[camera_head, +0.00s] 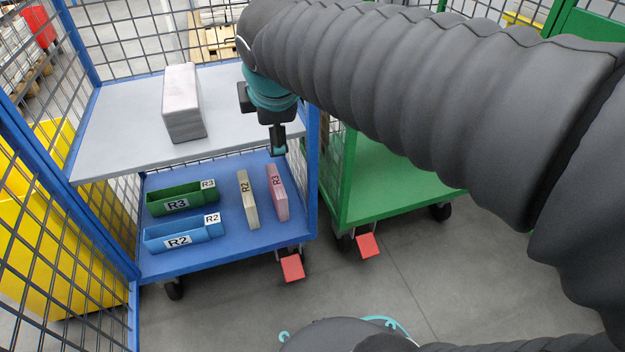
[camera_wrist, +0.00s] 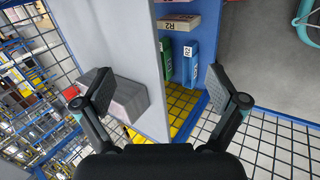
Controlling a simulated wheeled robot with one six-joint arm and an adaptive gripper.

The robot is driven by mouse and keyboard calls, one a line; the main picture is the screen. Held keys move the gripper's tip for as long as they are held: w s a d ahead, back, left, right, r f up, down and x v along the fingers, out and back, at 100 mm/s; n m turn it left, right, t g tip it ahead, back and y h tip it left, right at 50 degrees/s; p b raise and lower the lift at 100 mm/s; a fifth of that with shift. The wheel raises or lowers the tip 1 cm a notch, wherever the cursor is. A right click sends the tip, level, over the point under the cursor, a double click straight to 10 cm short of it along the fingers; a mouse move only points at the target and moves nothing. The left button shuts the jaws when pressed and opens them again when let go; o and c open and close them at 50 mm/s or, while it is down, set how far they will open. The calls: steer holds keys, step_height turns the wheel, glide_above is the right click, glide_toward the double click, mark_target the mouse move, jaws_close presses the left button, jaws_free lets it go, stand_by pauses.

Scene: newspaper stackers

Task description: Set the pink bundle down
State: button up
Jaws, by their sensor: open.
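The pink bundle (camera_head: 277,192), marked R3, rests on the lower blue deck of the blue cart, near its right side. Nothing holds it. My gripper (camera_head: 279,148) is above and behind it in the head view, by the right end of the upper grey shelf. In the wrist view my gripper (camera_wrist: 161,95) has its fingers spread wide with nothing held between them. A beige bundle (camera_head: 248,199), marked R2, lies just left of the pink one, with a small gap. It also shows in the wrist view (camera_wrist: 178,23).
A green R3 bin (camera_head: 182,199) and a blue R2 bin (camera_head: 183,236) sit on the deck's left. A long pale pinkish-grey block (camera_head: 183,102) lies on the grey shelf (camera_head: 118,122). Mesh walls enclose the blue cart. A green cart (camera_head: 385,190) with an empty deck stands right.

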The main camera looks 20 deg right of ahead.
steer(key=s+d+f+m, duration=0.2)
steer(key=s+f+m, duration=0.2)
steer(key=s+m, duration=0.3)
steer(key=s+d+f+m+g, duration=0.1)
steer(key=s+d+f+m, duration=0.1)
steer(key=s+f+m, duration=0.3)
steer(key=s+m, duration=0.1)
steer(key=m, duration=0.3)
steer(key=shift+s+d+m+y, duration=0.2)
steer(key=shift+s+m+y, duration=0.1)
steer(key=shift+s, duration=0.05)
steer(key=shift+r, duration=0.1)
